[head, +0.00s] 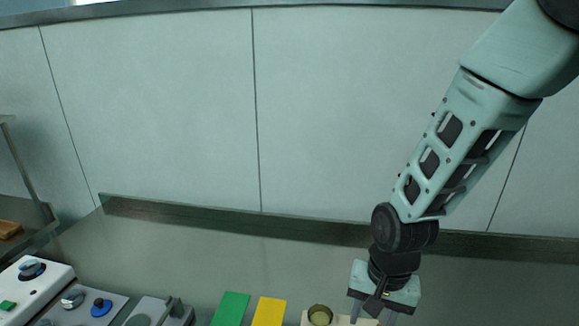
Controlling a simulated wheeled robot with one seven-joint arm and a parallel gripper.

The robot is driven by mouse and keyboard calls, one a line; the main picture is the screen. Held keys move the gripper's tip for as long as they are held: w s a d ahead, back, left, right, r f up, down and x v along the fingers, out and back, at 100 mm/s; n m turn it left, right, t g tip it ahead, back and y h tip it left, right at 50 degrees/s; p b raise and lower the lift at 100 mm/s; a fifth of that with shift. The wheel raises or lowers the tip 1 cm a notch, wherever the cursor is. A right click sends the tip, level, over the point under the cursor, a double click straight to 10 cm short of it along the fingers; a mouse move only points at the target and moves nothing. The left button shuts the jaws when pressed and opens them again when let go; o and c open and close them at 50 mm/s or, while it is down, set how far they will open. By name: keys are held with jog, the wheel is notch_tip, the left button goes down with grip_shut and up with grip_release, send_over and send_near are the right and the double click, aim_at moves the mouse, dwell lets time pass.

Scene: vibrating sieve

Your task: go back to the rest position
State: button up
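My gripper (375,314) is at the lower right, pointing down. Its two pale fingers stand well apart, and their tips run to the bottom edge of the picture. I see nothing between the visible parts of the fingers. A pale block (345,321) with a round brass-coloured cup (320,315) lies just left of and partly behind the fingers. I cannot tell whether the fingers touch the block.
A green plate (230,309) and a yellow plate (269,312) lie left of the cup. Control units with knobs (72,299) stand at the lower left. A metal rack (22,170) is at the left edge. The grey surface behind is clear up to the wall.

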jog(key=s+a+r+n+b, duration=0.1)
jog(key=s+r+n+b, duration=0.1)
jog(key=s+n+b, duration=0.7)
jog(key=s+n, duration=0.3)
jog(key=s, duration=0.2)
jog(key=shift+s+a+r, duration=0.25)
jog(key=shift+s+a, duration=0.05)
jog(key=shift+a, duration=0.05)
jog(key=shift+c, duration=0.8)
jog(key=shift+a, duration=0.1)
